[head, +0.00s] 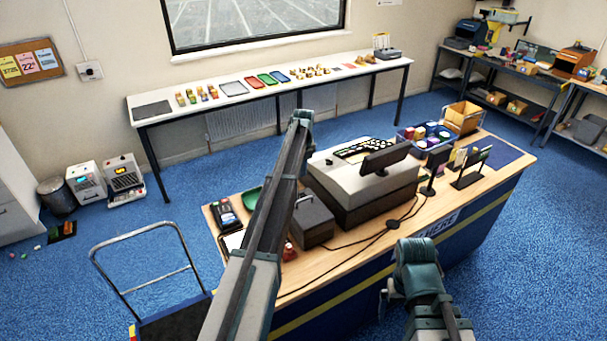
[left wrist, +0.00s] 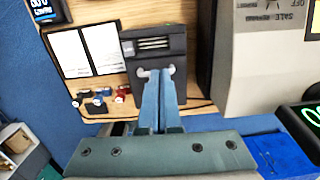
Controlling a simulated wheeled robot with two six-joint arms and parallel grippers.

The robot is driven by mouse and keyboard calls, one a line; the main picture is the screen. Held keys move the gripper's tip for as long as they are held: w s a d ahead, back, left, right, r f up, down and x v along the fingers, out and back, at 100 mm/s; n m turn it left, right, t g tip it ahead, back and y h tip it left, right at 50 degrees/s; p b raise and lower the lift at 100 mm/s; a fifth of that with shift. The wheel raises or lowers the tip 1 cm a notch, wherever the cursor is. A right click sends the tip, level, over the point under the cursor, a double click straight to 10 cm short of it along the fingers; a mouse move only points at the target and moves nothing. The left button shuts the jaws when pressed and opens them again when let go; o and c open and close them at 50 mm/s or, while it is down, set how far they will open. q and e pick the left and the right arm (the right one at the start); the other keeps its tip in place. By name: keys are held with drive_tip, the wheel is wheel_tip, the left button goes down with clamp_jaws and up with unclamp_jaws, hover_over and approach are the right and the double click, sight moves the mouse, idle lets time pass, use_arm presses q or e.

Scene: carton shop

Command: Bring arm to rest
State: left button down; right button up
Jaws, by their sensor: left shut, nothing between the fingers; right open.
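My left arm rises from the bottom of the head view, over the counter (head: 345,272), to a teal joint near the window-side bench. I cannot make out its fingers in the head view. In the left wrist view my left gripper (left wrist: 158,76) is shut and empty, its fingers together in front of a dark box (left wrist: 152,45) with slots. From this view I cannot tell whether they touch it. My right arm shows at the lower right of the head view, in front of the counter. Its fingers are not visible.
On the counter stand a till (head: 360,190), a grey box (head: 313,220), a card terminal (head: 226,215) and a blue crate (head: 424,140). A trolley (head: 160,285) stands at the left. White sheets (left wrist: 85,50) and small red and blue items (left wrist: 100,97) lie near my left gripper.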

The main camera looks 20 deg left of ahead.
use_arm(q)
drive_tip(key=r+p, duration=0.1)
drive_tip(key=w+a+r+p, duration=0.1)
drive_tip(key=a+r+p, duration=0.1)
drive_tip(key=r, duration=0.1)
drive_tip(key=shift+w+a, duration=0.25)
use_arm(e)
wheel_tip(320, 180, up, 4)
drive_tip(key=shift+a+r, duration=0.1)
drive_tip(key=shift+a, duration=0.05)
use_arm(q)
drive_tip(key=shift+s, duration=0.1)
